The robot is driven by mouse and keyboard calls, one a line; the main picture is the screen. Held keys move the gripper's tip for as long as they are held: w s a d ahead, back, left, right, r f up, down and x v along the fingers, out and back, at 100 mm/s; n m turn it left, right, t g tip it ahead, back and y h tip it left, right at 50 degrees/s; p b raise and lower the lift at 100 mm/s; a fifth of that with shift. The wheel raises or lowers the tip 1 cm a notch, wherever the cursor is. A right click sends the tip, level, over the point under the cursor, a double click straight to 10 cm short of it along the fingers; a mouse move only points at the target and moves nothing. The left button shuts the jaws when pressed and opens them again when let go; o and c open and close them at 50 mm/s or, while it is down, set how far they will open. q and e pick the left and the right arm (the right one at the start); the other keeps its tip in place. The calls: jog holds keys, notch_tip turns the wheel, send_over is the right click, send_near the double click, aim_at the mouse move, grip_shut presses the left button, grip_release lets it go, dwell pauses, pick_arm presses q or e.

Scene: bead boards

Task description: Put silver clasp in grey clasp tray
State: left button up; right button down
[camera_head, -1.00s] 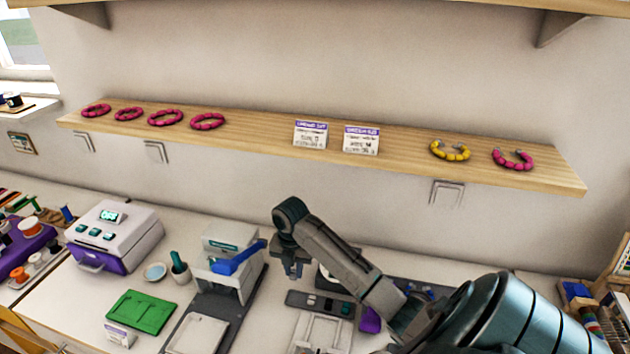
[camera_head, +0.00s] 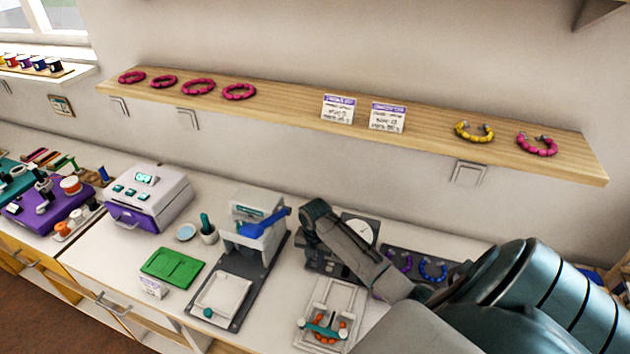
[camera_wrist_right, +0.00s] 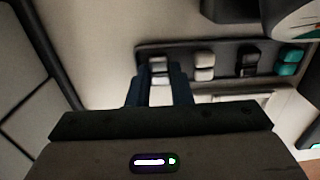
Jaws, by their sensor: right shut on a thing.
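A dark grey tray (camera_wrist_right: 227,48) in the right wrist view holds a row of paired clasps: silver at the left end, then pale, black and teal. My right gripper (camera_wrist_right: 159,82) is shut on a silver clasp (camera_wrist_right: 158,66) at the tray's left end. Whether this clasp touches the tray floor or hangs just above it I cannot tell. In the head view my right gripper (camera_head: 312,258) points down at the back of the counter, and my own arm partly hides it and the tray. My left gripper is not in view.
A white board (camera_head: 330,290) with orange beads and a teal bar stands in front. A scale-like press (camera_head: 252,215), a green mat (camera_head: 172,266) and a white and purple machine (camera_head: 150,198) stand to the left. A wooden shelf (camera_head: 290,108) with bracelets hangs above.

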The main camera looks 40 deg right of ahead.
aim_at(315, 261)
jog(key=shift+f, duration=0.1)
jog(key=c, duration=1.3)
grip_release()
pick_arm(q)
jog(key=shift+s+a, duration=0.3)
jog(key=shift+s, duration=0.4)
pick_arm(e)
jog(key=shift+s, duration=0.1)
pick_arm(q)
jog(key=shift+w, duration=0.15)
pick_arm(e)
jog(key=shift+w+r, duration=0.2)
jog(key=shift+r, duration=0.1)
jog(key=shift+w+r, duration=0.1)
jog(key=shift+r, duration=0.1)
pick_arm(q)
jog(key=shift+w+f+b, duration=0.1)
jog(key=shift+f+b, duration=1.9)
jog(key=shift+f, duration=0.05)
pick_arm(e)
notch_tip(315, 261, up, 11)
jog(key=shift+r, duration=0.15)
jog(key=shift+s, duration=0.2)
